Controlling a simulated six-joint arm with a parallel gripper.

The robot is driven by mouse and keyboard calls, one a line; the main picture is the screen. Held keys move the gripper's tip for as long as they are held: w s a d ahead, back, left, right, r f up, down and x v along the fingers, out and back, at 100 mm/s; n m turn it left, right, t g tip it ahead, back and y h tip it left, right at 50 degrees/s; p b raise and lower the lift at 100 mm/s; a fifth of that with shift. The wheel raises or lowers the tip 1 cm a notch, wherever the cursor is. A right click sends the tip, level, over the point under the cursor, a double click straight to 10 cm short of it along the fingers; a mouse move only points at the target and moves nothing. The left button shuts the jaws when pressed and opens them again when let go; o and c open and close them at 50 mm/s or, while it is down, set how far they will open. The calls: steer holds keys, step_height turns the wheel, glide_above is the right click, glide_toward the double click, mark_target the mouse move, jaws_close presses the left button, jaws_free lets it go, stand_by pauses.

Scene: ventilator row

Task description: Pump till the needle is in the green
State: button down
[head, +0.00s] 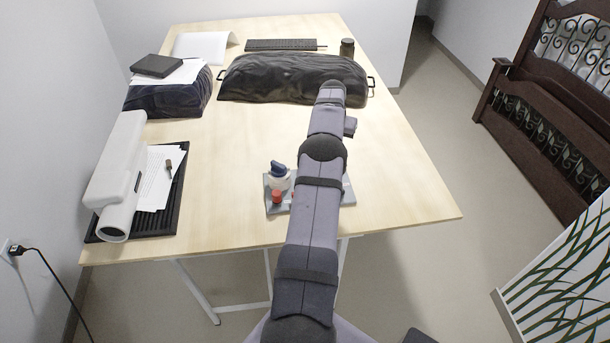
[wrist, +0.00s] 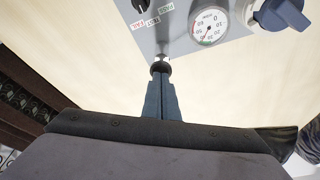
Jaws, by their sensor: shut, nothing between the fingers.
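In the wrist view my gripper (wrist: 162,92) is shut and empty, its fingertips at a small round grey-and-dark knob (wrist: 160,66) by the edge of the grey panel (wrist: 178,38). I cannot tell whether they touch. The round white gauge (wrist: 209,22) sits on the panel, with coloured marks low on its left side; the needle is too small to read surely. In the head view the panel (head: 268,207) lies on the table, largely hidden behind my arm, and my gripper is hidden there.
A blue knob (wrist: 284,12) sits right of the gauge; a black knob (wrist: 138,5) and pass/test/fail labels (wrist: 152,18) sit left. A white cylinder device (head: 118,175) on a black tray (head: 172,210) stands left. A dark bag (head: 285,78) lies behind. The table's right side is clear.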

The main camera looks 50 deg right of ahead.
steer(key=shift+r, duration=0.1)
steer(key=shift+r+p, duration=1.4)
steer(key=shift+r, duration=0.6)
